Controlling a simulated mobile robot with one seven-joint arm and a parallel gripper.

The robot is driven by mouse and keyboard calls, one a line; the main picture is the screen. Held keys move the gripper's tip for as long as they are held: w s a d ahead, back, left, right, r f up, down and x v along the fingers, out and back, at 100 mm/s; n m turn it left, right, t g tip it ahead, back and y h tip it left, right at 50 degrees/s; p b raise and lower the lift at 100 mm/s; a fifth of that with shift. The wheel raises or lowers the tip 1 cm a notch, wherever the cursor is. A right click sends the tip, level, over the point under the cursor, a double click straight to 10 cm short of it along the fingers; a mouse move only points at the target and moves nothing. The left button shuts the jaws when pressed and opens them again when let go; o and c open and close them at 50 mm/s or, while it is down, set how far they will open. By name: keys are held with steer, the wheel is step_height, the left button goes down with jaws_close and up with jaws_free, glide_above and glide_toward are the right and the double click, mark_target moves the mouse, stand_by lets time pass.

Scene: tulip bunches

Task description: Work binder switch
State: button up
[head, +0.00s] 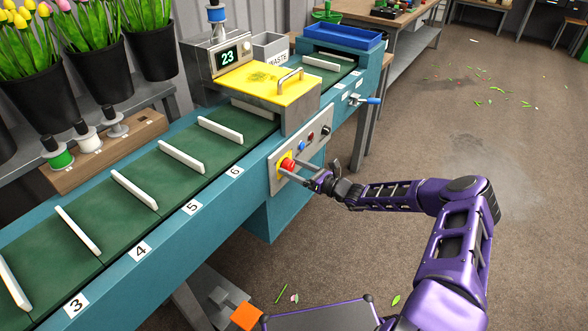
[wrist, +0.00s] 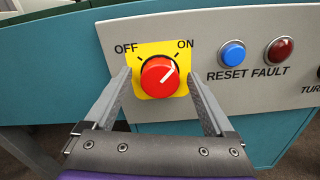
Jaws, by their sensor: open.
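The binder switch (wrist: 158,77) is a round red knob on a yellow plate marked OFF at left and ON at right. Its white pointer line is tilted up and right, towards ON. It also shows in the head view (head: 287,164) on the grey panel on the binder's side. My gripper (wrist: 160,88) is open, with one finger on each side of the knob. Gaps show between the fingers and the knob, so they look apart from it. In the head view my gripper (head: 305,169) reaches the panel from the right.
A blue RESET button (wrist: 232,54) and a red FAULT light (wrist: 280,50) sit right of the switch. The green conveyor (head: 150,185) with white dividers runs past the yellow cover (head: 268,84). A blue-handled lever (head: 366,100) sticks out farther right. Floor at right is open.

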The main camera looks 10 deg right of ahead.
steer(key=c, duration=1.4)
steer(key=n, duration=0.4)
steer(key=shift+n+p, duration=0.3)
steer(key=shift+n, duration=0.1)
steer(key=n, duration=0.4)
steer(key=shift+s+n, duration=0.1)
steer(key=shift+n, duration=0.2)
steer(key=n+p, duration=0.1)
steer(key=n, duration=0.3)
steer(key=shift+a, duration=0.1)
steer(key=shift+f+n, duration=0.15)
steer(key=shift+n, duration=2.05)
